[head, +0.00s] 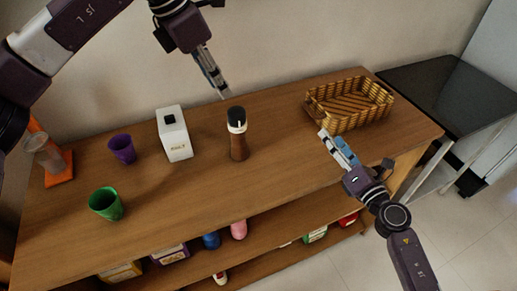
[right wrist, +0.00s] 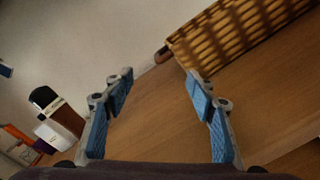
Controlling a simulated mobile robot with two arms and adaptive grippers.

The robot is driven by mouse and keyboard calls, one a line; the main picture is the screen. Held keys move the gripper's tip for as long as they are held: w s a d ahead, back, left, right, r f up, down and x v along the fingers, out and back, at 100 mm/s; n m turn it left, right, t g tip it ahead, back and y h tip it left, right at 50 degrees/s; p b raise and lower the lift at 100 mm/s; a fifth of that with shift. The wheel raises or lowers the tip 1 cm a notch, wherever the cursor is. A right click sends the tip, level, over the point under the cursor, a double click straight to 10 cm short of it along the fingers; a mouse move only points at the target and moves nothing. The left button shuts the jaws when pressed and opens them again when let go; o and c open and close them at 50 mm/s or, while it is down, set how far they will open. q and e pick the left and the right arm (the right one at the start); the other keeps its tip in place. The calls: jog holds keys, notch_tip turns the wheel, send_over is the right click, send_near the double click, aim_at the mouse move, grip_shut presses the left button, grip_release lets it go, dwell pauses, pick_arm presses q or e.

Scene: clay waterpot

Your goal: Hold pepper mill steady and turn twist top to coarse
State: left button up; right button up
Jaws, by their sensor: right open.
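The pepper mill (head: 239,146) stands upright on the wooden table, with a brown body, a white band and a black twist top (head: 236,114). It also shows at the left of the right wrist view (right wrist: 68,118), tilted by the camera angle. My left gripper (head: 222,94) points down just above and left of the twist top in the head view; no contact is clear. Its fingers are seen edge-on, so their gap is hidden. My right gripper (head: 335,138) is open and empty, to the right of the mill and apart from it. Its blue-padded fingers are spread in the right wrist view (right wrist: 157,86).
A wicker basket (head: 347,126) stands near my right gripper. Left of the mill are a white container (head: 180,146), a purple cup (head: 122,149), a green cup (head: 105,204) and an orange stand (head: 60,178). The tabletop in front of the mill is clear.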

aim_at(243, 139)
jog(key=s+a+n+g+y, duration=0.1)
jog(key=a+n+y, duration=0.1)
jog(key=a+n, duration=0.2)
jog(key=s+a+r+n+g+y, duration=0.1)
jog(key=a+n, duration=0.3)
jog(key=a, duration=0.6)
jog(key=s+a+r+n+g+y, duration=0.1)
jog(key=a+n+y, duration=0.2)
jog(key=a, duration=0.5)
jog(key=shift+r+n+g+y, duration=0.25)
jog(key=shift+n+g+y, duration=0.15)
jog(key=shift+n, duration=0.4)
jog(key=x, duration=0.7)
jog(key=shift+w+a, duration=0.1)
jog(key=shift+w, duration=0.1)
jog(key=shift+f, duration=0.1)
grip_shut()
